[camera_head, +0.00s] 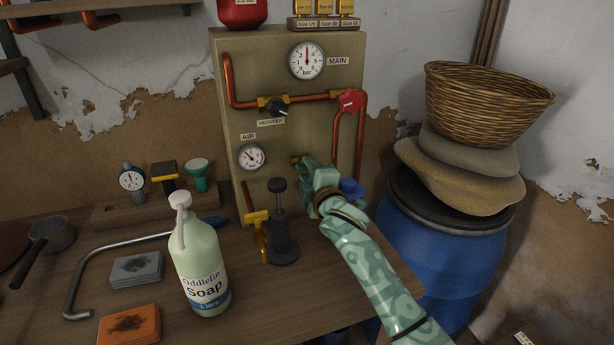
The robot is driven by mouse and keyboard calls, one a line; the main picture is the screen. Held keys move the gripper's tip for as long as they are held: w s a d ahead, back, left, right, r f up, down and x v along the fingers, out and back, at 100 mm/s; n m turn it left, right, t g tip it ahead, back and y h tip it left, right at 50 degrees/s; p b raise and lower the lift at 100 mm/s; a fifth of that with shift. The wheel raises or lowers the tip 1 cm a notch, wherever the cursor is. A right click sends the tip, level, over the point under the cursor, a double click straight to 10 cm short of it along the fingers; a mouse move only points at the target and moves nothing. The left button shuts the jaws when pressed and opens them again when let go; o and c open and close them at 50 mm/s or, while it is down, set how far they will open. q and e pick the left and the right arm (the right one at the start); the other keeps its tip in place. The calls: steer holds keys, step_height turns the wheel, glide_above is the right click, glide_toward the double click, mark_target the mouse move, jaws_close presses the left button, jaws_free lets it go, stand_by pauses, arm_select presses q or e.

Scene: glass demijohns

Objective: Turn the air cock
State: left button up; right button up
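A tan panel (284,85) stands at the back of the bench. A small round gauge (252,156) on it sits under the label AIR (248,137). My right gripper (308,168), green and patterned, is in front of the panel's lower right, right of the AIR gauge and of the yellow lever. A brass fitting (296,160) shows at its tip; I cannot tell whether they touch. Its fingers are not clear. My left gripper is out of view.
A dark upright stand (282,225) with a round base is just right of the lever. A soap bottle (202,265) stands in front. A red handle (349,100) and the reducer knob (277,108) are higher. A blue barrel (440,250) is right.

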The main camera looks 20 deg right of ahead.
steer(key=shift+w, duration=0.35)
jaws_close()
